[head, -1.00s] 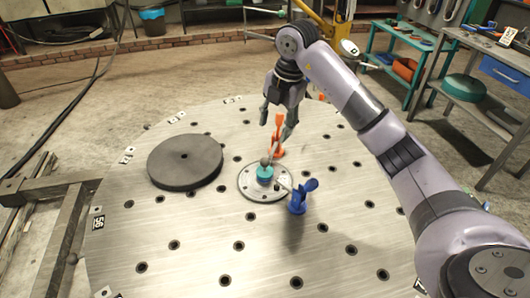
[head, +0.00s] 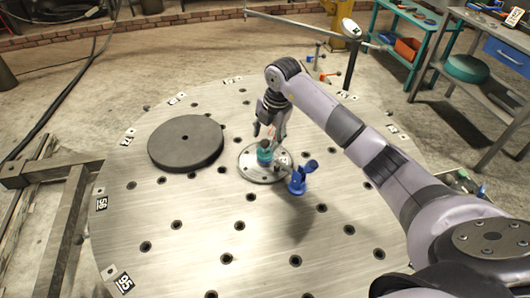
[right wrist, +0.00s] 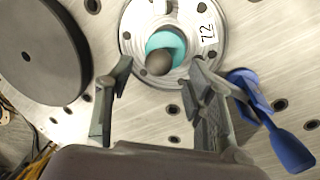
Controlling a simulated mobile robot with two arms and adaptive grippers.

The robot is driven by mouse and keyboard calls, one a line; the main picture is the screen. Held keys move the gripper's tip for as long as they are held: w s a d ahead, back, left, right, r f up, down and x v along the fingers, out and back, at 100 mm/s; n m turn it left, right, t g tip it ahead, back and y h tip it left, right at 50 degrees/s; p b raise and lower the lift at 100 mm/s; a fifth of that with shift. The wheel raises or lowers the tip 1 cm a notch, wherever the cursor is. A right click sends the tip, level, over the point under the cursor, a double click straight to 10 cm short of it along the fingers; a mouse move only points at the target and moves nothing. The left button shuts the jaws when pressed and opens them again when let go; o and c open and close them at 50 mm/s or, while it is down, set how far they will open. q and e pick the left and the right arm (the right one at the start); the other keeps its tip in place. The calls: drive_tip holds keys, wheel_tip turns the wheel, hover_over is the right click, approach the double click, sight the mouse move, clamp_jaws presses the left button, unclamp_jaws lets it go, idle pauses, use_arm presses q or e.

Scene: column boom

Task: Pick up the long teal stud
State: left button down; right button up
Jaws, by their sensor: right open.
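The teal stud (head: 264,155) stands on a round metal flange (head: 250,172) near the middle of the big round table. In the right wrist view, the teal stud (right wrist: 168,40) has a grey ball-like top and shows just beyond the fingertips, roughly between them. My right gripper (head: 269,135) is above and just behind the stud in the head view, its fingers pointing down. In the right wrist view, the right gripper (right wrist: 160,66) is open with nothing between its fingers. The stud's length is hard to tell from above. My left gripper is out of view.
A blue clamp (head: 298,180) stands at the flange's right edge, close to the right finger in the wrist view (right wrist: 275,130). A thick grey disc (head: 186,145) lies to the left. The front of the table (head: 210,240) is clear.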

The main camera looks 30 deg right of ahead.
sight(266, 140)
drive_tip(key=f, duration=0.2)
drive_tip(key=w+f, duration=0.1)
drive_tip(key=f, duration=0.1)
drive_tip(key=shift+c, duration=0.4)
drive_tip(key=shift+r, duration=0.1)
clamp_jaws()
